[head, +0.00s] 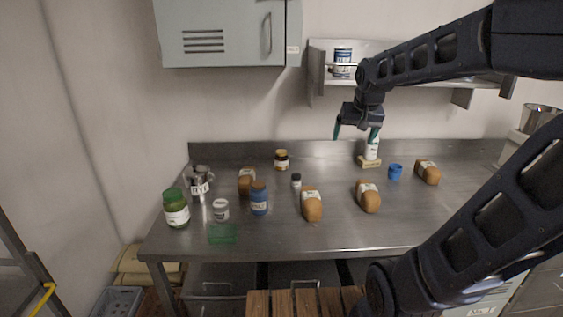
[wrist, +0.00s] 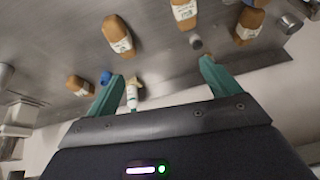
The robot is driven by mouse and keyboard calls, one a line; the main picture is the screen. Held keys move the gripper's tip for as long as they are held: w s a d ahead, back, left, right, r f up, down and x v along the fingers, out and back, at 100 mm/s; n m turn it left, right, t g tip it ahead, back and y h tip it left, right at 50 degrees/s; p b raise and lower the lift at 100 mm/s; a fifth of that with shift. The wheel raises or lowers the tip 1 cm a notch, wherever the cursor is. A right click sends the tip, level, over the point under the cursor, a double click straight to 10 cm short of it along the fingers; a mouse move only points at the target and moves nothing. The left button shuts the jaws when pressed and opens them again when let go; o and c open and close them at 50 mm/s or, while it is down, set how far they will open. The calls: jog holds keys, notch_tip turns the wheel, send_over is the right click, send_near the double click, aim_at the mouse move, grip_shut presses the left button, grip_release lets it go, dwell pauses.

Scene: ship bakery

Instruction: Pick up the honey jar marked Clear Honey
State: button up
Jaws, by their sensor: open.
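A small jar with a dark lid, amber contents and a pale label (head: 281,160) stands upright at the back of the steel counter in the head view. It looks like the honey jar, but its label is too small to read. I cannot make it out in the wrist view, where a finger may hide it. My gripper (head: 355,133) is open and empty, above the back of the counter, to the right of the jar and higher than it. Its two green fingers also show spread in the wrist view (wrist: 160,72).
A white bottle (head: 372,149) stands just below my gripper. A blue cup (head: 395,172), several loaves (head: 312,205), a small shaker (head: 296,181), a blue jar (head: 259,199) and a green jar (head: 177,209) share the counter (head: 280,237). A wall shelf (head: 318,72) is behind my arm.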

jog(key=w+a, duration=0.5)
jog(key=w, duration=0.6)
jog(key=m+h, duration=0.3)
jog(key=m, duration=0.1)
send_over(279, 152)
jog(key=s+a, duration=0.1)
jog(key=s, duration=0.2)
notch_tip(279, 152, down, 21)
jog(key=shift+t, duration=0.3)
jog(key=x, duration=0.5)
jog(key=shift+s+a+f, duration=0.1)
jog(key=shift+a+f, duration=0.05)
jog(key=shift+a, duration=0.05)
jog(key=shift+s+d+x, duration=0.1)
jog(key=shift+x, duration=1.25)
jog(key=shift+s+d+x, duration=0.1)
jog(key=shift+d+x, duration=0.05)
jog(key=shift+x, duration=1.2)
jog(key=c, duration=1.5)
